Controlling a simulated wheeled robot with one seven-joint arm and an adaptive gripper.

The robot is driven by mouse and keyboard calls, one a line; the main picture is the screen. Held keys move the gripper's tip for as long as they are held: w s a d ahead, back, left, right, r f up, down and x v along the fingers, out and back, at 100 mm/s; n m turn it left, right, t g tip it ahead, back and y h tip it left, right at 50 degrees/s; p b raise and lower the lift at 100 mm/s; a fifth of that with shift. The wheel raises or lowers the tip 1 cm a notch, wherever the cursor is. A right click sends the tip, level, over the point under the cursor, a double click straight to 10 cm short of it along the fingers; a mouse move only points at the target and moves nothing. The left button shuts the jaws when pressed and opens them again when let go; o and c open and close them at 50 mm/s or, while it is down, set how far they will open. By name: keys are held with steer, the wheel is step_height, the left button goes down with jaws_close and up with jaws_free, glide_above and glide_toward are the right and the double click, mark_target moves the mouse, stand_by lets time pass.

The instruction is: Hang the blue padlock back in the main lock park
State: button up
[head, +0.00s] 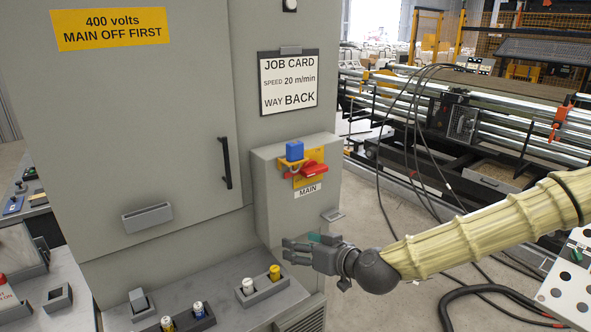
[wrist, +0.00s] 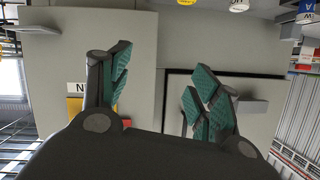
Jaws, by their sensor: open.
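The blue padlock (head: 294,151) sits upright at the yellow plate of the red MAIN switch (head: 312,169), on the front of a grey box. Its shackle is partly visible; whether it is closed cannot be told. A small grey ledge (head: 333,215) juts out at the box's lower right, perhaps the main lock park; it also shows in the wrist view (wrist: 35,30).
A grey holder (head: 147,217) sticks out from the cabinet door, left of its black handle (head: 225,163). Below are white and yellow capped pieces in a grey tray (head: 264,292). A job card (head: 288,83) hangs above the box. Black cables (head: 415,130) hang at the right.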

mark_target(298, 145)
steer(key=w+d+r+n+t+y, duration=0.1)
steer(key=w+d+r+t, duration=0.1)
steer(key=r, duration=0.9)
steer(key=w+d+r+n+t, duration=0.1)
steer(key=w+d+r+t, duration=0.15)
steer(key=r, duration=0.85)
steer(key=shift+g, duration=0.25)
steer(key=shift+p+x, duration=2.55)
steer(key=shift+x, duration=2.95)
steer(key=shift+s+a+f, duration=0.1)
steer(key=shift+a, duration=0.05)
steer(key=c, duration=1.3)
